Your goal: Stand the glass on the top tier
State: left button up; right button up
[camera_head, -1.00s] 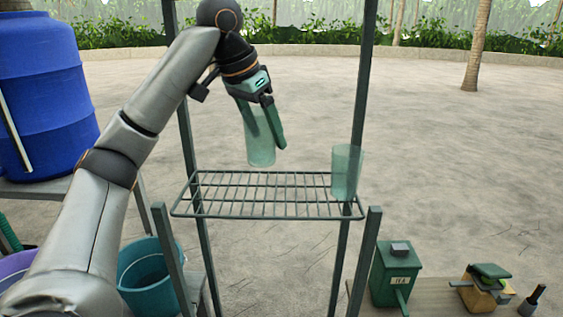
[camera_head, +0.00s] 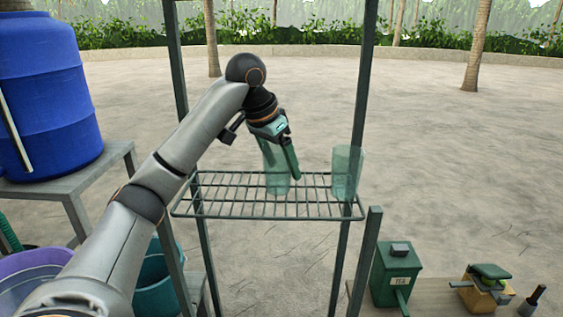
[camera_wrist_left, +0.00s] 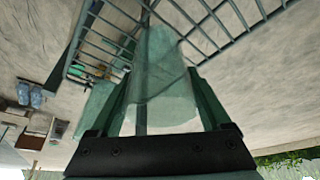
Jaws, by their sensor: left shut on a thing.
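The held glass (camera_head: 277,181) is clear, greenish and upright, with its lower end over the wire top tier (camera_head: 225,207). I cannot tell whether its base touches the wires. My left gripper (camera_head: 282,160) is shut on this glass. In the left wrist view the glass (camera_wrist_left: 162,85) sits between the two green fingers, with the wire rack (camera_wrist_left: 215,28) beyond it. A second clear glass (camera_head: 346,172) stands at the right end of the tier, apart from the held one. My right gripper is not in view.
Dark upright posts (camera_head: 356,110) frame the rack on both sides. A blue barrel (camera_head: 45,95) stands on a grey table at left, with buckets (camera_head: 155,283) below. A green TEA box (camera_head: 395,272) is at lower right. The left half of the tier is clear.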

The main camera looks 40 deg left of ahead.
pick_arm(q)
jog(key=shift+f, duration=0.1)
jog(key=o, duration=1.4)
jog(key=v, duration=1.2)
